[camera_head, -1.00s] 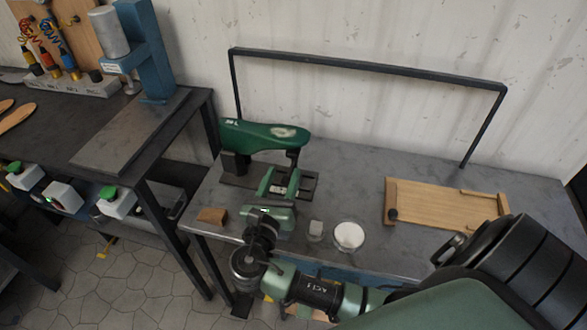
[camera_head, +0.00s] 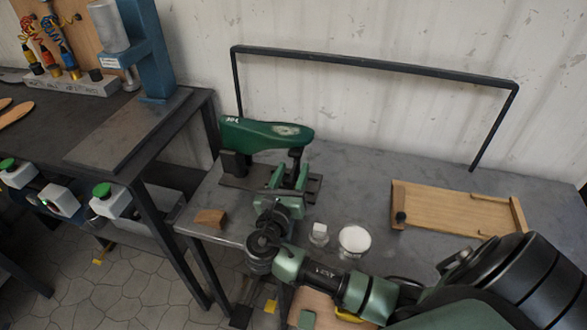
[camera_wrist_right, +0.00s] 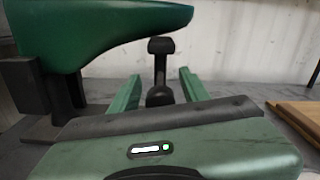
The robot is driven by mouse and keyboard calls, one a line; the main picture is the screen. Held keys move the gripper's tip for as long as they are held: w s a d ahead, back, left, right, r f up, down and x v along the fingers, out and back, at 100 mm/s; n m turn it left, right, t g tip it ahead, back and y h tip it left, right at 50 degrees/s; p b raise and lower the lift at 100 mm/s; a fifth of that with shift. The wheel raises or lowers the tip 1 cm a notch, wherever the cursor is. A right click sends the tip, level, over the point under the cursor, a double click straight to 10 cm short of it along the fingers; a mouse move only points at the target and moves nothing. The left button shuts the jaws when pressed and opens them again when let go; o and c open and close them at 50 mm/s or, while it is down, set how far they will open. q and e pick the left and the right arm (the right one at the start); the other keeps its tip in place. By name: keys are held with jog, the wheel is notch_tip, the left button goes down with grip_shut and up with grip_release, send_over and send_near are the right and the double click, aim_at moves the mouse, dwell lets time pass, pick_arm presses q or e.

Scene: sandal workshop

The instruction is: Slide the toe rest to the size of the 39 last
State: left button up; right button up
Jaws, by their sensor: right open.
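The green last (camera_head: 265,133) sits on a black stand, its toe end to the right; its white label is too small to read surely. It also shows at the upper left of the right wrist view (camera_wrist_right: 100,25). The toe rest (camera_head: 295,153) is a dark post with a rounded pad under the toe end. In the right wrist view the toe rest (camera_wrist_right: 160,48) stands between and beyond the two green fingers. My right gripper (camera_head: 288,178) is open around the lower post, with visible gaps and no clear contact. My left gripper is not in view.
A wooden tray (camera_head: 450,209) lies to the right. A black frame (camera_head: 380,65) rises at the back. The blue press (camera_head: 148,55) stands left.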

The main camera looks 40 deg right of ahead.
jog(key=shift+w+d, duration=0.4)
jog(key=shift+d, duration=0.05)
jog(key=shift+c, duration=0.4)
grip_shut()
jog(key=shift+a, duration=0.1)
dwell(0.7)
